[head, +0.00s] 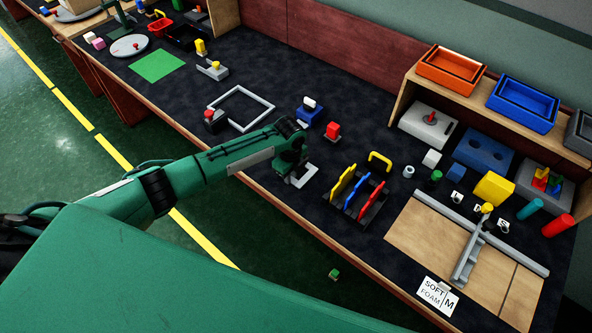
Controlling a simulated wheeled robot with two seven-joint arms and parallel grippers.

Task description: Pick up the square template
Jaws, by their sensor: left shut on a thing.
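My left gripper (296,168) is at the front part of the dark table, with my green arm reaching in from the left. It is shut on a small light-grey flat piece with square corners, which I take for the square template (304,177). The piece shows below and beside the fingers, at or close to the table top. My wrist hides part of it, and the fingertips are hard to make out. My right gripper is not in view.
A larger grey square frame (262,122) lies behind my forearm, left of a blue block (309,112) and a red block (333,130). A rack with coloured plates (365,200) stands close on the right. A green mat (158,66) lies far left.

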